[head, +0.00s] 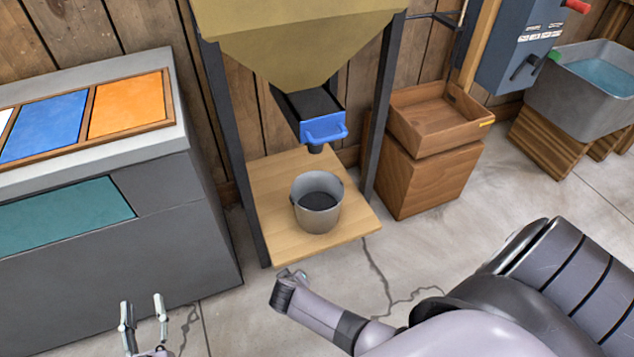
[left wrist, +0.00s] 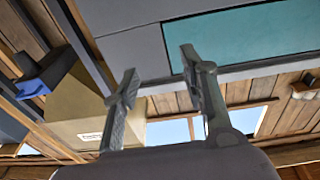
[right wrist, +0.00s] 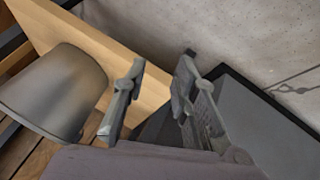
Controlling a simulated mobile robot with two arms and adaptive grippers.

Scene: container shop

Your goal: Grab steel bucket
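The steel bucket (head: 306,218) stands upright on a light wooden platform (head: 275,180) under the hopper. Its inside looks dark. In the right wrist view the bucket (right wrist: 50,92) is at the left, outside the fingers. My right gripper (right wrist: 162,62) is open, with nothing between its fingers. In the head view the right gripper (head: 293,274) is in front of the platform, below and left of the bucket, mostly hidden by its own wrist. My left gripper (head: 142,303) is open and empty at the bottom left, in front of the grey cabinet. It also shows open in the left wrist view (left wrist: 158,62).
The yellow hopper (head: 295,40) with a blue-handled chute (head: 323,128) hangs above the bucket between dark posts. A grey cabinet (head: 190,235) stands left. A wooden crate (head: 430,145) on a block and a grey basin (head: 570,100) stand right. Floor in front is clear.

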